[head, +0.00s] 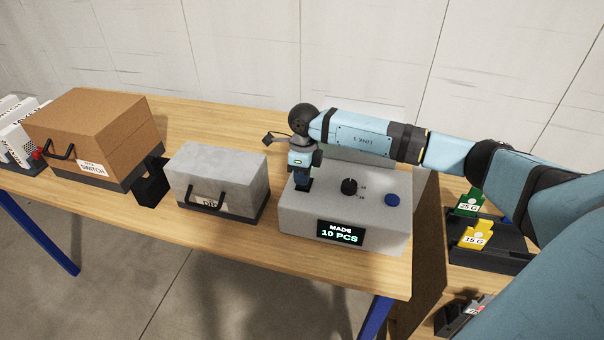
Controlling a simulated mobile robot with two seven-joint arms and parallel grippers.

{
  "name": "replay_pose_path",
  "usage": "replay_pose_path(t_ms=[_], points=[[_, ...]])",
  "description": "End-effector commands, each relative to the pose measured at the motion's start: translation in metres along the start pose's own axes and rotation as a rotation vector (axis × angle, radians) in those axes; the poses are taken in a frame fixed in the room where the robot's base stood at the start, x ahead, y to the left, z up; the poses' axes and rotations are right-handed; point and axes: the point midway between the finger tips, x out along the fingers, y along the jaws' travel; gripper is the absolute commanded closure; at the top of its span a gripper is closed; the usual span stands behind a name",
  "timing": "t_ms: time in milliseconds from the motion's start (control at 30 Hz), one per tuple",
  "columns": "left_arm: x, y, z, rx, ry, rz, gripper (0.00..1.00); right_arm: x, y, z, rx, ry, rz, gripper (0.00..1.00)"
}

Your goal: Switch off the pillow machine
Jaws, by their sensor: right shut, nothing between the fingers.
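The pillow machine is a light grey box (287,222) on the wooden table, with a lit display (340,233) on its front reading "MADE 10 PCS". Its top carries a black round knob (349,187) with small marks beside it and a blue round button (392,200) near the right end. My right gripper (303,187) points down at the left part of the machine's top, left of the knob. It is shut and empty. Its tips are at or just above the top; I cannot tell if they touch. They hide whatever is under them. My left gripper is not in view.
A grey lidded box (225,172) with a black handle stands left of the machine. Further left are a brown box (95,127) labelled "SWITCH" and white items (17,135). Yellow (475,236) and green (470,203) labelled pieces are at the right, beyond the table's edge.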

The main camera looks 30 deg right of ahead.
Motion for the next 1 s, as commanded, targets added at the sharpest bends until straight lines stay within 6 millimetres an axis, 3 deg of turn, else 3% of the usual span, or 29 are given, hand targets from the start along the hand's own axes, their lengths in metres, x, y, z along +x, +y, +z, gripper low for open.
replay_pose_path(t_ms=[267,567,1000], points=[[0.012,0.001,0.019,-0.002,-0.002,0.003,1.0,0.015,0.002,0.0,-0.003,0.0,-0.102,1.0],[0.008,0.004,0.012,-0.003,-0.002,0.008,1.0,0.011,0.002,-0.001,0.0,0.005,-0.09,1.0],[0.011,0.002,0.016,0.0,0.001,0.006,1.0,0.004,-0.014,-0.001,0.003,0.006,-0.092,1.0]])
